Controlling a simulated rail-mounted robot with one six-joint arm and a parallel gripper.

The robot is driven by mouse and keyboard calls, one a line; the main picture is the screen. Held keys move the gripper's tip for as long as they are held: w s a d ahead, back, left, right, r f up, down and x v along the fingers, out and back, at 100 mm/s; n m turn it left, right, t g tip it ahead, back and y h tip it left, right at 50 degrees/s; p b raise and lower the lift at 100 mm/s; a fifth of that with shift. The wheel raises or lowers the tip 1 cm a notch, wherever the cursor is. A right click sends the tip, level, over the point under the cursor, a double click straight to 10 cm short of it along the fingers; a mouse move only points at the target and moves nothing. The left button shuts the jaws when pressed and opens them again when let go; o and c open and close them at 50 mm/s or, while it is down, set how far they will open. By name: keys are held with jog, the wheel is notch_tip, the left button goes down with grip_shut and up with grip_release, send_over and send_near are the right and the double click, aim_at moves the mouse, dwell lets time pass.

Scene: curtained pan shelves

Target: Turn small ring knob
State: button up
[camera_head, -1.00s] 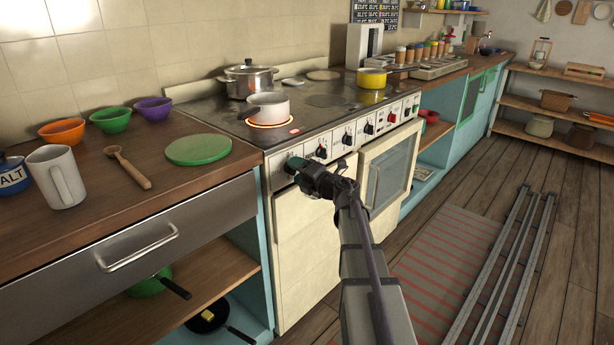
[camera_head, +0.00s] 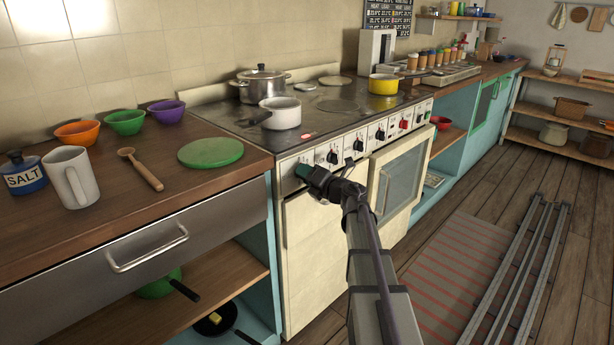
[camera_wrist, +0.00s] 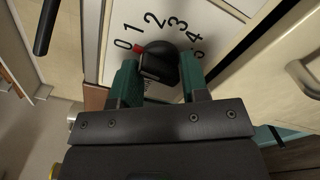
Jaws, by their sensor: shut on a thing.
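A black stove knob (camera_wrist: 160,70) with a red pointer sits on a white dial plate numbered 0 to 5 in the wrist view. The pointer is beside the 0. My gripper (camera_wrist: 158,78) has its green fingers on both sides of the knob, shut on it. In the head view, my gripper (camera_head: 308,174) is at the left end of the stove's control panel (camera_head: 368,143) and hides most of this knob. A white saucepan (camera_head: 284,115) stands on the front left ring, with no red glow under it.
Several other knobs (camera_head: 358,143) line the panel to the right of my gripper. The oven door (camera_head: 396,178) is below. A steel pot (camera_head: 261,86) and a yellow pot (camera_head: 384,84) stand on the hob. A green board (camera_head: 211,152) lies on the counter at left.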

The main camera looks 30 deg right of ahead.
jog(key=o, duration=0.6)
jog(key=shift+n, duration=0.8)
jog(key=o, duration=0.5)
jog(key=shift+c, duration=0.2)
jog(key=shift+s, duration=0.1)
jog(key=shift+v, duration=0.95)
jog(key=v, duration=0.6)
